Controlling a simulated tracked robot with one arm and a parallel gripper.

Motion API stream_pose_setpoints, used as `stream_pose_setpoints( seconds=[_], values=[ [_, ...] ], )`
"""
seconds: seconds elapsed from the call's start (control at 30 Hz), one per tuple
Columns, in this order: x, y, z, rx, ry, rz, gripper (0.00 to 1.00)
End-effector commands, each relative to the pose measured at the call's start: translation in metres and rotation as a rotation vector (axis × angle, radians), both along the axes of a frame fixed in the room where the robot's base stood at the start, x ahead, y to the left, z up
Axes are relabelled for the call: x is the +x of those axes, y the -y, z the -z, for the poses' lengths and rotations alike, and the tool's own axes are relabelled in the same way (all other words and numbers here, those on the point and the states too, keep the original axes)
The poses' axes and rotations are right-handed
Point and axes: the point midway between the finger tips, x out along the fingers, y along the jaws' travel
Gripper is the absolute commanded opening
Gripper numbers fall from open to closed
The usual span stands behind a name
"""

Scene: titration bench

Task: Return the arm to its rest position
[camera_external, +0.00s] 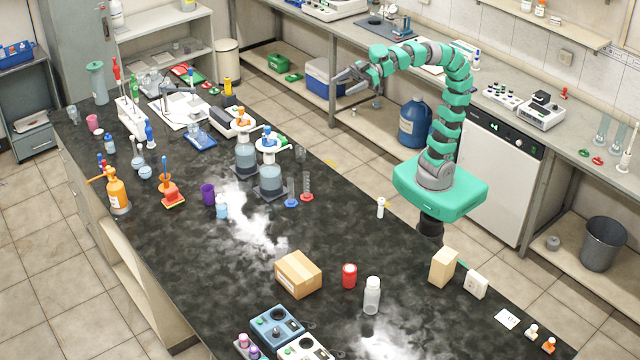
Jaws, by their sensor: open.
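My gripper (346,78) is at the end of my teal and grey arm, which rises from its teal base at the right edge of the dark bench (330,215). The arm arches up and over to the left. The gripper is raised in the air, with its two grey fingers apart and pointing left. Nothing shows between the fingers. It appears well clear of the bench items.
Two large bottles with dispensers (270,178) stand mid-bench. A cardboard box (298,274), a red jar (349,275) and a clear bottle (372,296) stand nearer the front. A blue jug (414,122) is on the shelf behind my arm. Air around the gripper looks free.

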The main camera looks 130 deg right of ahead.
Motion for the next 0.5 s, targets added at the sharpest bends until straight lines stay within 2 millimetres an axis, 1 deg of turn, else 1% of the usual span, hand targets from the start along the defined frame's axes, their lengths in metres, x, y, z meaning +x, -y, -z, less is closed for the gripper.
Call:
stream_pose_setpoints(
  seconds=[0.03, 0.1, 0.2, 0.3, 0.5],
  values=[
    [-0.011, -0.024, -0.011, 0.007, 0.011, -0.043, 0.75],
    [-0.024, -0.046, -0.019, 0.017, 0.016, -0.085, 0.75],
    [-0.034, -0.064, -0.025, 0.027, 0.016, -0.123, 0.75],
    [-0.037, -0.069, -0.026, 0.029, 0.015, -0.135, 0.75],
    [-0.037, -0.069, -0.026, 0.03, 0.014, -0.134, 0.75]
  ],
)
